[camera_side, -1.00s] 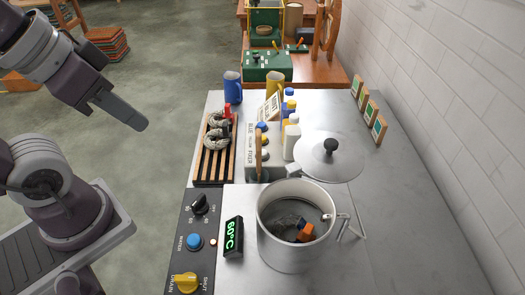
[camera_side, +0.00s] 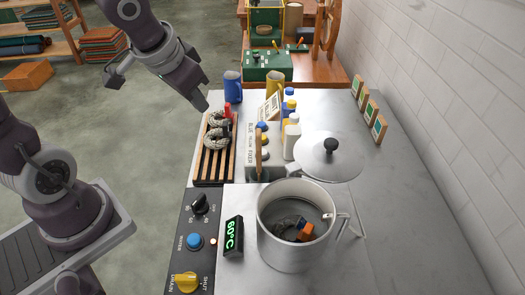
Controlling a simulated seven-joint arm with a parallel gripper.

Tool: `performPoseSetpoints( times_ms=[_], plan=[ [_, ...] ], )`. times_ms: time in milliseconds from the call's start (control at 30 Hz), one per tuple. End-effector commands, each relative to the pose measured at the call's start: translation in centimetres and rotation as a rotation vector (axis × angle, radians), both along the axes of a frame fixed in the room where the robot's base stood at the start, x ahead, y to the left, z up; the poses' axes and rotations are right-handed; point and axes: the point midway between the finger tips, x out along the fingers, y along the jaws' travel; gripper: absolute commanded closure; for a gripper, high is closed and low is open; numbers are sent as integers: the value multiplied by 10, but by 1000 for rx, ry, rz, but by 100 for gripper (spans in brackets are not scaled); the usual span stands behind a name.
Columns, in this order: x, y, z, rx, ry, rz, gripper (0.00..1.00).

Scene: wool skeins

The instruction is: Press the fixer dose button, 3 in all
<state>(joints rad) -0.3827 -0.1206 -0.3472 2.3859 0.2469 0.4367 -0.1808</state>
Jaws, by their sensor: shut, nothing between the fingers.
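The grey dose box (camera_side: 252,165) stands behind the pot, with BLUE, YELLOW and FIXER lettered along its side. A blue button (camera_side: 261,126) and a yellow button (camera_side: 264,138) show on it. My gripper (camera_side: 203,104) is shut and empty, in the air near the left edge of the counter. It is left of the blue mug and apart from the dose box.
A steel pot (camera_side: 272,247) holds a dark skein and an orange piece in liquid.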

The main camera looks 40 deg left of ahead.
Motion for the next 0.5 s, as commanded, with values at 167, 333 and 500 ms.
performPoseSetpoints(
  times_ms=[167, 333, 500],
  plan=[
    [62, -4, -60, -184, -6, -29, 100],
    [107, -20, -89, -456, -101, -17, 100],
    [132, -29, -89, -639, -189, 13, 100]
  ],
)
